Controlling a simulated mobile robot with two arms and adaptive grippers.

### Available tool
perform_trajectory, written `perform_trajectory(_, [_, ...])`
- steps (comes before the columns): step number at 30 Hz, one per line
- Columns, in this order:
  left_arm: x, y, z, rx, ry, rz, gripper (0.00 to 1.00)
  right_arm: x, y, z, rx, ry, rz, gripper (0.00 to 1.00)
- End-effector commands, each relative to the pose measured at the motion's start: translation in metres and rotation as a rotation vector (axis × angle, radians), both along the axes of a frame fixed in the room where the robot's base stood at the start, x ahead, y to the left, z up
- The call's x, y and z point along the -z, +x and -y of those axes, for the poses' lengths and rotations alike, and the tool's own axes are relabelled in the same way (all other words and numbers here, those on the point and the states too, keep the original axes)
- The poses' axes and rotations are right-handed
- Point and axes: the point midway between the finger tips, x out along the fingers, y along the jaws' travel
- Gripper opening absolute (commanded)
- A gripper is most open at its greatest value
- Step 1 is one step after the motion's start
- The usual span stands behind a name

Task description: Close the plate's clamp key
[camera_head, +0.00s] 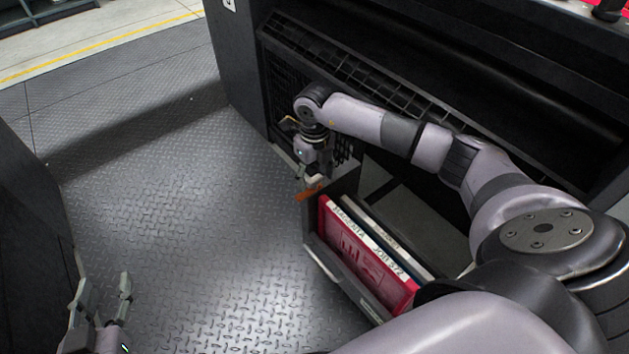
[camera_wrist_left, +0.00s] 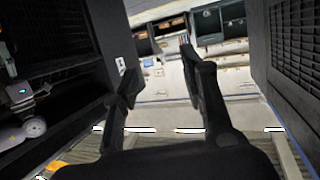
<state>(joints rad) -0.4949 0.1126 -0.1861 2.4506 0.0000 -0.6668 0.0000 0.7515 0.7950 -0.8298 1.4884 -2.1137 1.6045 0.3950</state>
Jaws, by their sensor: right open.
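A red plate (camera_head: 362,262) with white lettering stands upright in the drawer beside lighter plates (camera_head: 385,240). My left gripper (camera_head: 101,287) is open and empty at the lower left, far from the drawer. Its spread fingers also show in the left wrist view (camera_wrist_left: 160,70).
A dark machine with a grille (camera_head: 380,80) stands behind my right arm. Another dark cabinet (camera_head: 30,240) borders the left side. The patterned metal floor (camera_head: 190,220) between them is clear. Shelving (camera_wrist_left: 220,20) stands far off in the left wrist view.

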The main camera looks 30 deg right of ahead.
Motion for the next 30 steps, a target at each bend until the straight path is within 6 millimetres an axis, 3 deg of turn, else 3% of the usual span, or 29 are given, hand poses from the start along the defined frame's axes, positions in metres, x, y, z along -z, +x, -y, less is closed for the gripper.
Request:
perform_trajectory(6, [-0.015,0.006,0.004,0.005,-0.021,0.085,0.4,0.014,0.0,0.0,0.001,0.0,-0.001,0.57])
perform_trajectory(15, [-0.017,0.006,0.004,0.006,-0.024,0.095,0.4,0.015,0.0,0.0,0.001,0.0,0.0,0.57])
perform_trajectory(30, [-0.017,0.006,0.004,0.005,-0.023,0.094,0.4,0.015,0.0,0.0,0.001,0.0,0.0,0.23])
